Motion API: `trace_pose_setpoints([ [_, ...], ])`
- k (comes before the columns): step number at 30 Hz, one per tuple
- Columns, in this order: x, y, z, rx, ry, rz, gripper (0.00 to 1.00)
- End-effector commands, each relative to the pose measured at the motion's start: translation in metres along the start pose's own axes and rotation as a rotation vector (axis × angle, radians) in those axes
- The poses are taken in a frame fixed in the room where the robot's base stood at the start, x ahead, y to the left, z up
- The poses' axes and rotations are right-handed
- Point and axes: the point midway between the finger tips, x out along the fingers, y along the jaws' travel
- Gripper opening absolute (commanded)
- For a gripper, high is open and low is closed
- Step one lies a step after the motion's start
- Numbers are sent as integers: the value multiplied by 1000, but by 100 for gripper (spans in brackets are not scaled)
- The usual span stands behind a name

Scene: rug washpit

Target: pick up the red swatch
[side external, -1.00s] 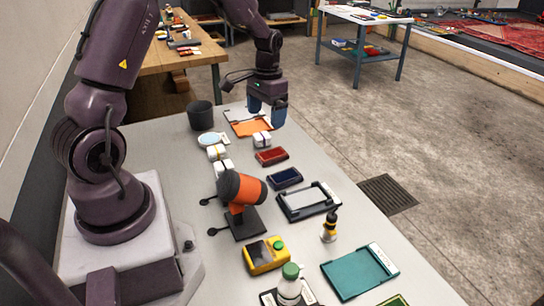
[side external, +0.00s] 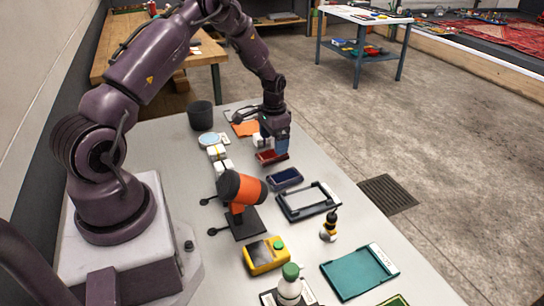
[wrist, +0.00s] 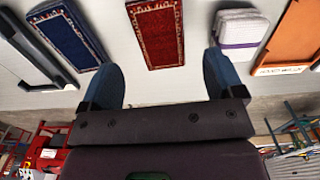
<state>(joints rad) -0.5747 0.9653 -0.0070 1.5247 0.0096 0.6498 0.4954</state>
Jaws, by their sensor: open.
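The red swatch (side external: 268,157) is a small red rug-like piece with a pale patterned border. It lies on the grey table, and in the wrist view the swatch (wrist: 155,36) shows at top centre. My gripper (side external: 276,148) is just above or at the swatch's far end in the side view and hides part of it. In the wrist view my gripper (wrist: 161,62) is open, its two blue fingers spread to either side of the swatch's line. Nothing is held. I cannot tell the exact height gap.
A dark blue swatch (side external: 286,178) lies close on the near side. A white bundle (side external: 257,140) and orange clipboard (side external: 243,129) lie on the far side. A black frame tray (side external: 309,203) and an orange-black scanner (side external: 240,190) stand nearer the camera.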

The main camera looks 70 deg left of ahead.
Motion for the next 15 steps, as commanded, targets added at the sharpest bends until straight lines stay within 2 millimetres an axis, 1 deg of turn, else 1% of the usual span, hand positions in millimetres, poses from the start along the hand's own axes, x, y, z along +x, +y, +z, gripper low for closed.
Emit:
trace_pose_setpoints([
  [1,9,0,3,-1,-5,3,87],
  [6,35,-1,4,0,-3,2,87],
  [10,44,-1,4,0,-2,1,87],
  [15,44,-2,4,-1,-1,1,87],
])
